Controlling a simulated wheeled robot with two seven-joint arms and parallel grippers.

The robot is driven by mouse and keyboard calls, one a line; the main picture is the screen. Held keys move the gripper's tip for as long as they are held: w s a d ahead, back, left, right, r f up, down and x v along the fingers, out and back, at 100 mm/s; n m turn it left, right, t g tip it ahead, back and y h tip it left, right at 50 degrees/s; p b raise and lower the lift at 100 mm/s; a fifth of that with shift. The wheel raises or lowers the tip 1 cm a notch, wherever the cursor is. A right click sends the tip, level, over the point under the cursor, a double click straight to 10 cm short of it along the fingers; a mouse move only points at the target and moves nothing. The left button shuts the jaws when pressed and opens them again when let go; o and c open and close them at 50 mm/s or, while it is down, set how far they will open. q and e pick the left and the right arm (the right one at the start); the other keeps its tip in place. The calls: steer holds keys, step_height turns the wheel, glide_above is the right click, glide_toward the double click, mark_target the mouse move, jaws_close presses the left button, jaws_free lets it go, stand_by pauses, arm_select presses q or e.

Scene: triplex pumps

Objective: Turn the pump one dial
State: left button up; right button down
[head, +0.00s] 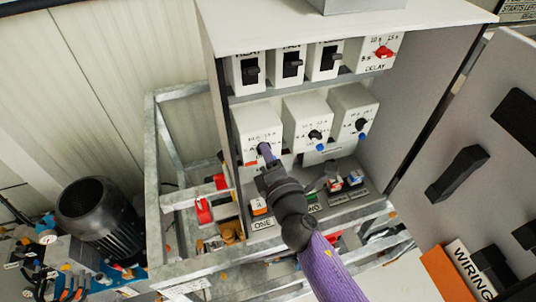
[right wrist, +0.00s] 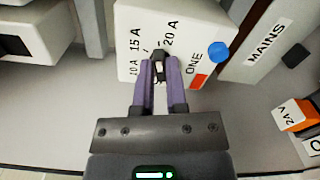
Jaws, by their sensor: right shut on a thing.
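The pump one box (head: 256,118) is a white block at the left of the cabinet's middle row. In the right wrist view this box (right wrist: 190,20) carries the marks 10 A, 15 A, 20 A and the word ONE. Its small black dial (right wrist: 160,57) sits between the purple fingertips of my right gripper (head: 264,152). The gripper, also in the right wrist view (right wrist: 160,75), is shut on the dial. In the head view the fingers and wrist hide most of the dial. A blue button (right wrist: 219,52) and a red part (right wrist: 198,81) are beside it. My left gripper is not in view.
Two similar dials (head: 315,134) (head: 361,125) stand to the right, with a red delay dial (head: 383,52) above. Black switches (head: 291,66) line the upper row. The open cabinet door (head: 440,125) and its black handle (head: 457,173) are at right. A motor (head: 98,218) stands lower left.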

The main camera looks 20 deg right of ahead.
steer(key=shift+m, duration=0.3)
stand_by(0.4)
steer(key=c, duration=0.7)
jaws_free()
steer(key=shift+o, duration=0.2)
steer(key=s+b, duration=0.2)
steer(key=s, duration=0.8)
steer(key=shift+d+b, duration=0.15)
steer(key=shift+b, duration=0.25)
